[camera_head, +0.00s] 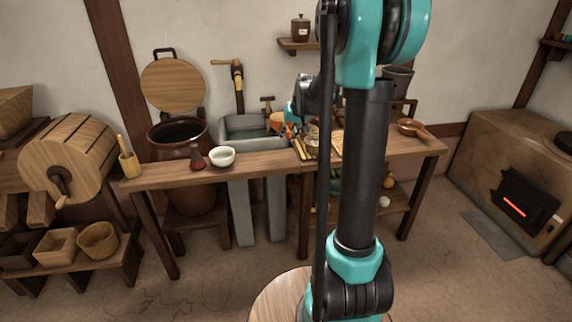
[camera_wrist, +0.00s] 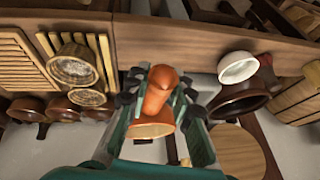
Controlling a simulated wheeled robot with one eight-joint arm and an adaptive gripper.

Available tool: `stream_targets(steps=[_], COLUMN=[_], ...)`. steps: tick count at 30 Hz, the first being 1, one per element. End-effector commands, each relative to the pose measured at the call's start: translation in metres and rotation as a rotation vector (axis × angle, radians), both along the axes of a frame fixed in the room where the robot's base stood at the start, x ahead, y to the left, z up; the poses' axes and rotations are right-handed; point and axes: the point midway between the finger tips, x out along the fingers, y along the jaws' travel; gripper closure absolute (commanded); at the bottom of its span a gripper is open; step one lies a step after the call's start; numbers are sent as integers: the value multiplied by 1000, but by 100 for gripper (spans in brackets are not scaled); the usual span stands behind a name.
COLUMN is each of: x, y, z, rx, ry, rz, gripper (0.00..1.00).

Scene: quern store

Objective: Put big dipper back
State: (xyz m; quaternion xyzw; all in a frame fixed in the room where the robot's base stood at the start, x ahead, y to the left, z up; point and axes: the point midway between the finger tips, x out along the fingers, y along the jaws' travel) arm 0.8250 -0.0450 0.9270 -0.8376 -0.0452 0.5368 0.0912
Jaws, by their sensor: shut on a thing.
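My gripper (camera_wrist: 158,97) is shut on an orange-brown dipper (camera_wrist: 152,107), which I take to be the big dipper. Its rounded end points up in the wrist view, and a pale round face shows at the lower end. In the head view the orange of it (camera_head: 277,120) shows beside my gripper (camera_head: 291,130), at the right side of the grey stone sink (camera_head: 243,127). My arm hides part of the bench there. The dipper's full shape cannot be made out.
A large brown jar (camera_head: 178,134) stands behind. A stove (camera_head: 505,180) glows at right.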

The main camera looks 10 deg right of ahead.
Motion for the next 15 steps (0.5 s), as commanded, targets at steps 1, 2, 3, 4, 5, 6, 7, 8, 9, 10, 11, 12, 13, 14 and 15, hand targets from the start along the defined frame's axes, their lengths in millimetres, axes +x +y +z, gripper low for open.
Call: stream_targets(steps=[1,2,3,4,5,6,7,8,9,10,11,12,13,14,15], x=[1,1,1,1,1,1,0,1,1,1,1,0,0,1,1], y=[0,0,0,0,0,0,0,0,0,0,0,0,0,0,0], z=[-14,-21,-31,-38,-45,-55,-62,-69,-77,-82,-87,-92,-96,-98,-101], rx=[0,0,0,0,0,0,0,0,0,0,0,0,0,0,0], ry=[0,0,0,0,0,0,0,0,0,0,0,0,0,0,0], rz=[0,0,0,0,0,0,0,0,0,0,0,0,0,0,0], gripper=[100,100,100,100,100,100,100,100,100,100,100,100,100,100,100])
